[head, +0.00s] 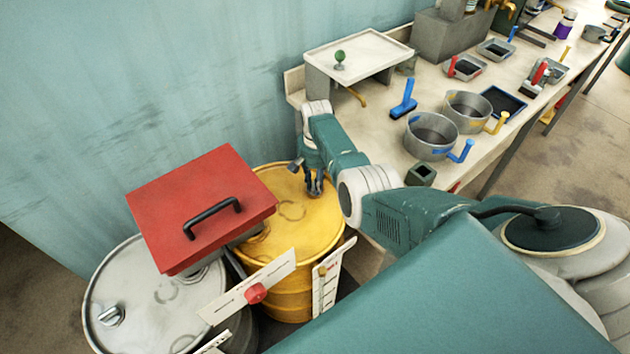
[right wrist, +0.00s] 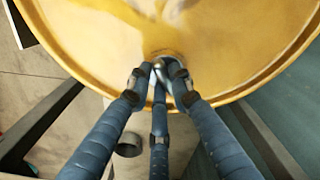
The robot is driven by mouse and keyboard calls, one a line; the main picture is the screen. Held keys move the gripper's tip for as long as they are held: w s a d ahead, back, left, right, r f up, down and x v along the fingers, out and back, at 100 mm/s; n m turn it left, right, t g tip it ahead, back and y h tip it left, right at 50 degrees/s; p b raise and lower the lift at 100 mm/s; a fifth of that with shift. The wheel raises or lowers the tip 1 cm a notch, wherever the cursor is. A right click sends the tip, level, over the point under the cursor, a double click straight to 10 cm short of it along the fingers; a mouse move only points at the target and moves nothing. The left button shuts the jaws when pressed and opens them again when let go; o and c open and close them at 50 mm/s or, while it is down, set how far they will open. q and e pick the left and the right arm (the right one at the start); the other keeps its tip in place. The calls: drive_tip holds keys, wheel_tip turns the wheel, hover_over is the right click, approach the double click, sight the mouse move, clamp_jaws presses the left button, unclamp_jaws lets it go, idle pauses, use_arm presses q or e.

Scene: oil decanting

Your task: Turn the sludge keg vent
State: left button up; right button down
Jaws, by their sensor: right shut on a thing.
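A yellow keg (head: 290,225) stands near the middle of the head view, with its lid facing up. My right gripper (head: 314,187) reaches down onto the lid's far right part. In the right wrist view its dark fingers (right wrist: 160,72) are shut around a small metal vent (right wrist: 159,66) near the rim of the yellow lid (right wrist: 90,40). The fingers hide most of this vent, so its angle cannot be told. A grey keg (head: 150,285) stands to the left, with a metal vent knob (head: 112,315) on its lid. My left gripper is out of view.
A red lid-like box with a black handle (head: 212,218) sits over both kegs. A white plate with a red knob (head: 255,293) is in front. The workbench (head: 385,135) on the right holds pots (head: 431,135), a blue brush (head: 404,100) and a white-topped stand (head: 358,52).

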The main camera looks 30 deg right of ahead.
drive_tip(key=n, duration=0.5)
drive_tip(key=shift+d+n+p, duration=0.25)
drive_tip(key=shift+n+p, duration=0.05)
drive_tip(key=shift+p, duration=0.05)
drive_tip(key=n, duration=0.4)
drive_tip(key=shift+w+d+n, duration=0.1)
drive_tip(key=shift+w+n, duration=0.05)
drive_tip(key=shift+n, duration=0.55)
drive_tip(key=c, duration=1.5)
unclamp_jaws()
drive_tip(key=shift+c, duration=0.2)
drive_tip(key=shift+r, duration=0.1)
wheel_tip(320, 180, up, 12)
